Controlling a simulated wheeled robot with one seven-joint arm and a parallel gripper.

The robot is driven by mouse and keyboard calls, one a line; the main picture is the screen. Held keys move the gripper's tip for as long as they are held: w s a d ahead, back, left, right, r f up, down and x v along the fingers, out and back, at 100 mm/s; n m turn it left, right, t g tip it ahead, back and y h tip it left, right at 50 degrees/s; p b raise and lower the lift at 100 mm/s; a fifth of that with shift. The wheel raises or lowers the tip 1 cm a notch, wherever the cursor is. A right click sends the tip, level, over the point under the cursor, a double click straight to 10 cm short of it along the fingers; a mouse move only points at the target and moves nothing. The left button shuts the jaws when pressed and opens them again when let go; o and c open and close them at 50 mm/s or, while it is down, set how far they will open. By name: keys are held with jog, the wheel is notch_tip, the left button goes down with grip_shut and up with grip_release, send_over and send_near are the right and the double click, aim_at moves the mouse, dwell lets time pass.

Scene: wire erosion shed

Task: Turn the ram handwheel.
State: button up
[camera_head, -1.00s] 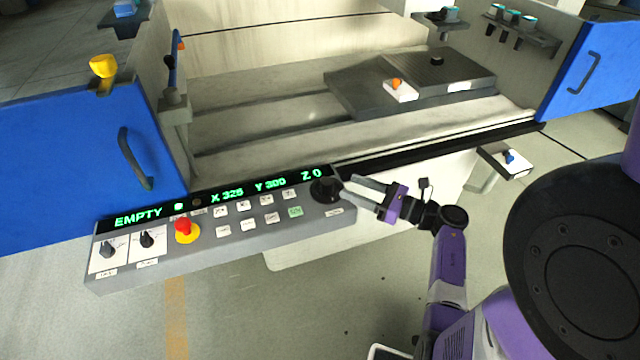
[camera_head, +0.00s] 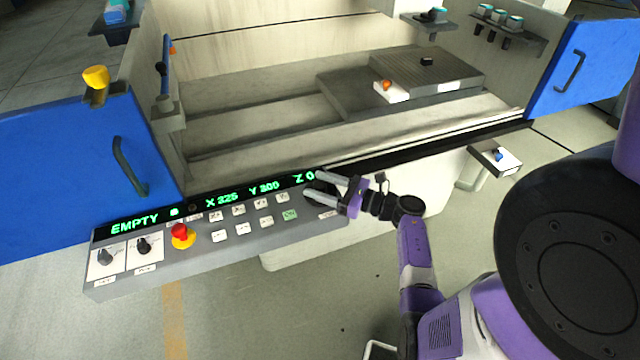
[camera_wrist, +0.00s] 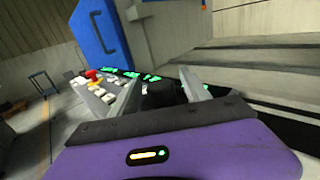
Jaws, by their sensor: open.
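The ram handwheel, a black round knob (camera_wrist: 160,95), stands at the right end of the grey control panel (camera_head: 215,254). In the wrist view it shows between the two fingers of my gripper (camera_wrist: 160,90). In the head view my gripper (camera_head: 320,187) reaches in from the right and its fingers partly hide the knob. The fingers are open, one on each side of the knob. I cannot tell whether either finger touches it. The panel display (camera_head: 205,202) reads EMPTY, X 325, Y 300, Z 0.
A red and yellow stop button (camera_head: 182,236), two dials and several small buttons sit left on the panel. Blue doors (camera_head: 65,175) flank the machine bed (camera_head: 260,140). A small white box with a blue knob (camera_head: 497,157) juts out at the right.

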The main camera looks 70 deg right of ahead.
grip_shut()
